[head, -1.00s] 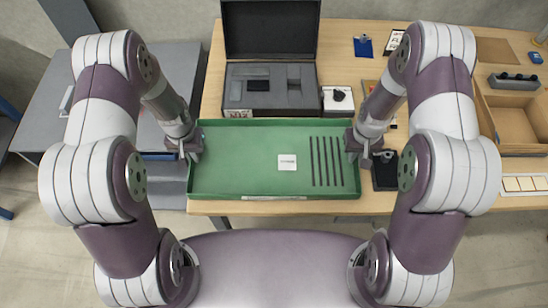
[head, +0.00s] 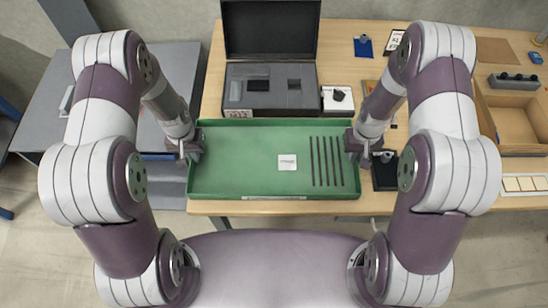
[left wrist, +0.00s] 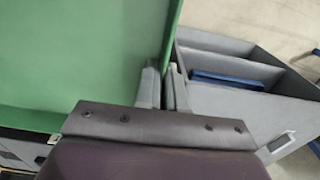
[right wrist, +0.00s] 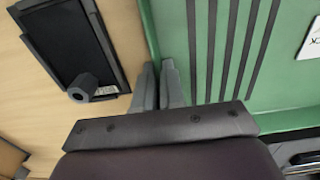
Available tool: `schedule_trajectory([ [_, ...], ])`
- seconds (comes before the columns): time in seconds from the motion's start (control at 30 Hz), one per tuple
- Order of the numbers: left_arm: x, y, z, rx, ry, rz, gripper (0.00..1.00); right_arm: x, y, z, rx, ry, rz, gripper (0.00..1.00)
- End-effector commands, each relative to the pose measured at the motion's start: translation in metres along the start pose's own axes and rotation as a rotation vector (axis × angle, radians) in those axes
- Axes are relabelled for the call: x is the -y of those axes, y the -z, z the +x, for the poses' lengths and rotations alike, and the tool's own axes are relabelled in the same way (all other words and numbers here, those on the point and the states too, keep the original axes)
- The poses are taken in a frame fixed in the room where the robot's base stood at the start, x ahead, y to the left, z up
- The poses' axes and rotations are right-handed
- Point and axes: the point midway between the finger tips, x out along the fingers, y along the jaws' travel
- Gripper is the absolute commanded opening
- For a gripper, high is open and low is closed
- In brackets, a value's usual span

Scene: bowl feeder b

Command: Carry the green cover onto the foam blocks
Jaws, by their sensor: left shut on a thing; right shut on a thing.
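The green cover (head: 235,178) is a wide shallow tray-like piece with a white label and several dark slots on its right part. It looks level, over the front part of the wooden table. My left gripper (head: 194,148) is shut on its left wall; in the left wrist view the fingers (left wrist: 165,85) pinch the green edge. My right gripper (head: 354,146) is shut on its right wall; the right wrist view shows those fingers (right wrist: 158,82) on the edge. I cannot make out separate foam blocks; the area under the cover is hidden.
An open black case (head: 270,72) with a grey insert stands just behind the cover. A small white box (head: 338,99) is beside it. A black tray (head: 385,176) lies right of the cover. A wooden crate (head: 515,118) is further right, a grey bin (left wrist: 235,85) left.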

Motion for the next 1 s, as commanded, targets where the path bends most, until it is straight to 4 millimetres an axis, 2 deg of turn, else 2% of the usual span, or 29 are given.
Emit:
schedule_trajectory([
  [0.27,0.000,0.001,-0.008,-0.003,0.000,0.000,0.00,0.000,0.001,-0.008,-0.003,0.000,0.000,0.00],
  [0.6,0.000,0.001,-0.052,-0.002,0.000,0.000,0.00,0.000,0.001,-0.052,-0.002,0.000,0.000,0.00],
  [1.0,0.000,0.001,-0.051,-0.002,0.000,0.000,0.00,0.000,0.001,-0.051,-0.002,0.000,0.000,0.00],
])
